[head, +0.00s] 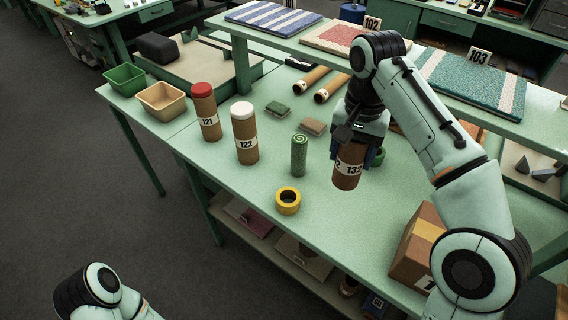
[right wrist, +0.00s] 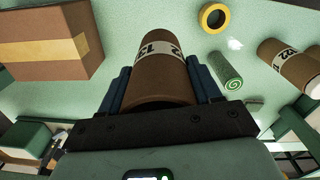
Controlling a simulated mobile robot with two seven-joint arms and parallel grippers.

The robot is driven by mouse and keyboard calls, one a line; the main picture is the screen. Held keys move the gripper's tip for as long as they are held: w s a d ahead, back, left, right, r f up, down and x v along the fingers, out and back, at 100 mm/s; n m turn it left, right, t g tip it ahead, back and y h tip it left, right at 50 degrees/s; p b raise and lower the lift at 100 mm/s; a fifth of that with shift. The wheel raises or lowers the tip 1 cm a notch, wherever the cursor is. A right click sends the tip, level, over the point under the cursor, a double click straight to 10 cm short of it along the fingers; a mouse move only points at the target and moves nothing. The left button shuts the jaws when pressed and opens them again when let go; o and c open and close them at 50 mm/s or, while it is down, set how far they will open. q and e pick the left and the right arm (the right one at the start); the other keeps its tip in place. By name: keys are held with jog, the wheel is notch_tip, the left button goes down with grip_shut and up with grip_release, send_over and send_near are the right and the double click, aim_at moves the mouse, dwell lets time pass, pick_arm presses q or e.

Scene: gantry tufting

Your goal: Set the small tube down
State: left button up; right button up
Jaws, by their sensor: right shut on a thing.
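The small brown tube labelled 132 (head: 346,175) hangs upright below my right gripper (head: 358,145) in the head view. The gripper is shut around its upper part. In the right wrist view the tube (right wrist: 162,68) sits between the blue finger pads of the gripper (right wrist: 160,90). I cannot tell whether its lower end touches the green table (head: 240,190). Of my left arm, only a link shows at the bottom left; its gripper is out of view.
A green roll (head: 299,157) and a yellow tape ring (head: 288,201) stand left of the held tube. Tubes 122 (head: 245,135) and 121 (head: 206,112) stand farther left. A cardboard box (head: 416,248) is at the right front. A raised shelf (head: 400,80) runs behind.

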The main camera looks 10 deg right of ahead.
aim_at(345, 179)
jog(key=shift+s+a+f, duration=0.1)
jog(key=shift+s+f, duration=0.1)
jog(key=shift+f, duration=0.2)
pick_arm(q)
jog(key=s+f+b, duration=0.3)
jog(key=f+b, duration=0.3)
jog(key=f, duration=0.1)
jog(key=shift+b, duration=0.35)
pick_arm(e)
jog(key=shift+f, duration=9.55)
pick_arm(q)
jog(key=shift+f, duration=0.15)
pick_arm(e)
jog(key=shift+f, duration=0.1)
jog(key=o, duration=1.1)
jog(key=shift+c, duration=0.2)
pick_arm(q)
jog(key=r+p, duration=0.1)
jog(key=w+r+p, duration=0.1)
jog(key=r+p, duration=0.1)
jog(key=shift+r, duration=0.3)
pick_arm(e)
notch_tip(345, 179, up, 12)
jog(key=shift+r, duration=0.1)
pick_arm(q)
jog(key=shift+a, duration=0.1)
